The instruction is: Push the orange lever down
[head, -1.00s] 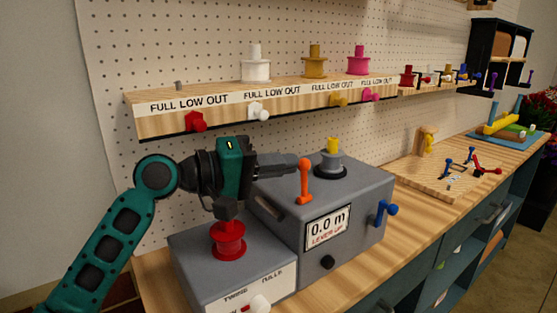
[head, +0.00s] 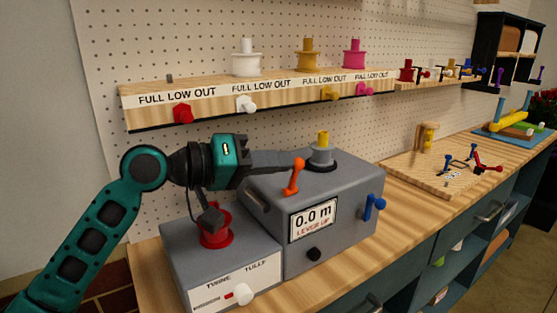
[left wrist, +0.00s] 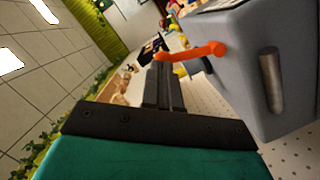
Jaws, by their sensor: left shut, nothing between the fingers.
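The orange lever (head: 292,177) stands up from the front top edge of a grey machine (head: 345,185), tilted to the right. The machine's display (head: 313,219) reads 0.0 m and LEVER UP. My left gripper (head: 297,157) is shut and empty, its fingers reaching right across the machine top close to the lever's upper end. I cannot tell whether they touch. In the left wrist view, the shut fingers (left wrist: 163,85) point away, with the lever (left wrist: 195,50) just beside their tips. My right gripper is not in view.
A shelf (head: 250,97) with spools hangs behind. A wooden board (head: 445,175) lies to the right.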

